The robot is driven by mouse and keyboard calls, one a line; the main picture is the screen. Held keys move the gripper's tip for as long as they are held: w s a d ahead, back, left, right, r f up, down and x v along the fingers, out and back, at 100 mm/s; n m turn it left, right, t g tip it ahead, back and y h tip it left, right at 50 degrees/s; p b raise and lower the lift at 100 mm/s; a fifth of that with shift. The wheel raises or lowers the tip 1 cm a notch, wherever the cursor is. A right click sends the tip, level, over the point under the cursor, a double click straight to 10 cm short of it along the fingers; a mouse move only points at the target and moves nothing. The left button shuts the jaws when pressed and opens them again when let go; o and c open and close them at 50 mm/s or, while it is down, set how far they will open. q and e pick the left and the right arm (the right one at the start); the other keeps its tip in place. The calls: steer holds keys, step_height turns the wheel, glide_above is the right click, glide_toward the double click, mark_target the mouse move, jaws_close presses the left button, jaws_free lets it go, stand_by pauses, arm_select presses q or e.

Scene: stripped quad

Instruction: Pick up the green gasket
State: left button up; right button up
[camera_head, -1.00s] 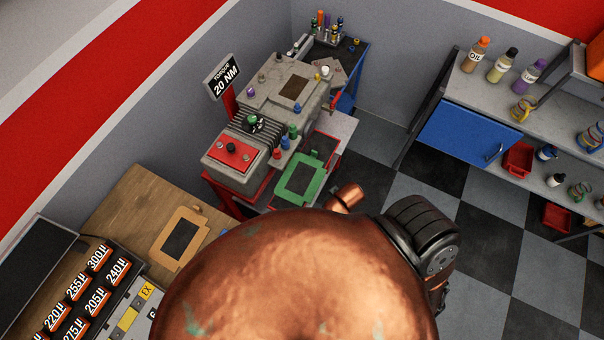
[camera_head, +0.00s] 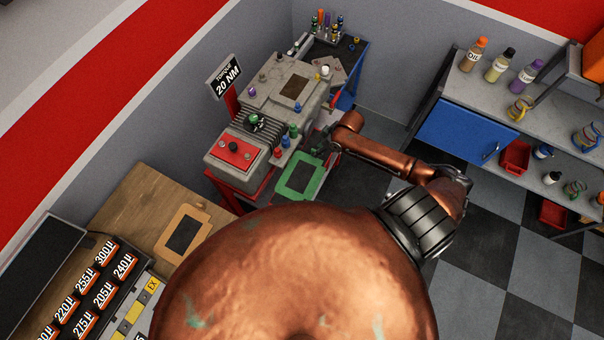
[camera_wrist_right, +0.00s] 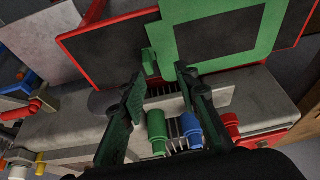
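The green gasket (camera_head: 291,195), a flat frame with a small tab, lies on a red-edged dark tray beside the engine block in the head view. In the right wrist view the gasket (camera_wrist_right: 165,42) is at the top, with its tab (camera_wrist_right: 150,62) just beyond the gap between my fingertips. My right gripper (camera_wrist_right: 161,78) is open and empty, its two dark fingers apart. In the head view the right gripper (camera_head: 319,146) is small and partly hidden, at the gasket's far end. I cannot tell its exact height above the tray. My left gripper is not in view.
The engine block (camera_head: 286,84) stands behind the gasket. Green (camera_wrist_right: 157,132), blue (camera_wrist_right: 191,131) and red (camera_wrist_right: 230,124) capped parts stand close to my right fingers. A tan gasket (camera_head: 168,246) lies on the wooden bench at left. A blue-fronted shelf (camera_head: 464,133) is at right.

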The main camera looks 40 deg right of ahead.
mark_target(314, 150)
steer(key=w+f, duration=0.1)
steer(key=f, duration=0.1)
steer(key=w+f+p, duration=0.1)
steer(key=f, duration=0.1)
steer(key=w+f, duration=0.1)
steer(key=f, duration=0.1)
steer(key=shift+w+d+f, duration=0.15)
steer(key=shift+w+f, duration=0.1)
steer(key=shift+w, duration=0.05)
steer(key=shift+c, duration=0.7)
jaws_close()
